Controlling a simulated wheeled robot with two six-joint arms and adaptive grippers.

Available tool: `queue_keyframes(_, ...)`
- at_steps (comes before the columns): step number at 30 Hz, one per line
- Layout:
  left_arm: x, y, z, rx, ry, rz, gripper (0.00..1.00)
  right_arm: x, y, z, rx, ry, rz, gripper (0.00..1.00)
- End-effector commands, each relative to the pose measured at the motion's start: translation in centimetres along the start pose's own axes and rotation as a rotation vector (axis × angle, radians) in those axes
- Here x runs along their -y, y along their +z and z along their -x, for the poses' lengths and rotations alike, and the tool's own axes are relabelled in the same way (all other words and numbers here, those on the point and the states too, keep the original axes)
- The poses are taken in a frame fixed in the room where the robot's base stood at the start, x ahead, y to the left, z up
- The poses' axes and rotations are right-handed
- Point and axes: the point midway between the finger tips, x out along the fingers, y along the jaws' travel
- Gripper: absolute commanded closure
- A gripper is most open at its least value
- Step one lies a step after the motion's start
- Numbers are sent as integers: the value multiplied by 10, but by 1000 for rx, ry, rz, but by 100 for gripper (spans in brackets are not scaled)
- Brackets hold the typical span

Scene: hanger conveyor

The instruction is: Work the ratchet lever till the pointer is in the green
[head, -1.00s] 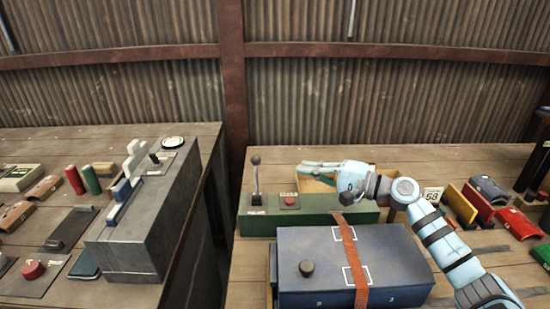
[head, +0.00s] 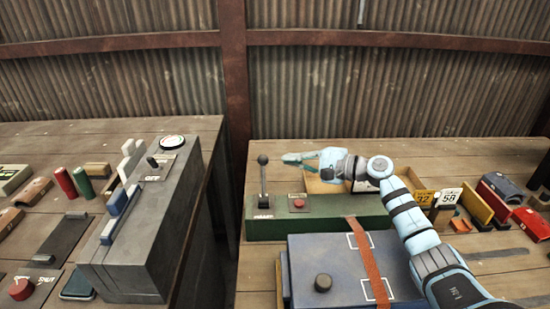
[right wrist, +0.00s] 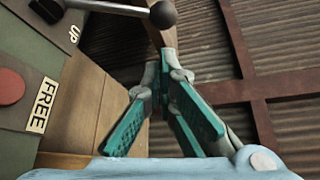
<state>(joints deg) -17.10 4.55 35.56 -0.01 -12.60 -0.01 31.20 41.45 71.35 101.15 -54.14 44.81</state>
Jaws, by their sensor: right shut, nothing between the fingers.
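The lever (head: 263,182) stands upright on the left end of a long green box (head: 335,217), with a dark ball knob on top. The knob (right wrist: 162,14) also shows at the top of the right wrist view, its rod coming in from the left. My right gripper (head: 286,158) is shut and empty, just right of the knob at about its height, with a small gap. Its fingers (right wrist: 168,62) meet at the tips in the right wrist view. I cannot make out a pointer or a green zone. My left gripper is out of view.
A red button (head: 298,203) sits right of the lever, near a "FREE" label (right wrist: 43,106). A blue box (head: 335,270) with an orange strap (head: 370,262) stands in front. A grey console (head: 150,240) with a round white dial (head: 171,141) is left, across a gap.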

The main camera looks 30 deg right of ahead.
Motion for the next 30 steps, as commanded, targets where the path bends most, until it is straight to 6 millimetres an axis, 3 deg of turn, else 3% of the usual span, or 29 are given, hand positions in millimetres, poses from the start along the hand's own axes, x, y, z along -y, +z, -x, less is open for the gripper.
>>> queue_keyframes(6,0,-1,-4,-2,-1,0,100,0,0,-39,1,-3,-2,100)
queue_keyframes(10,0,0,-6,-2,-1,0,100,0,0,-51,0,-1,0,100)
queue_keyframes(30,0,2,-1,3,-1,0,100,4,2,-54,-2,0,1,100)
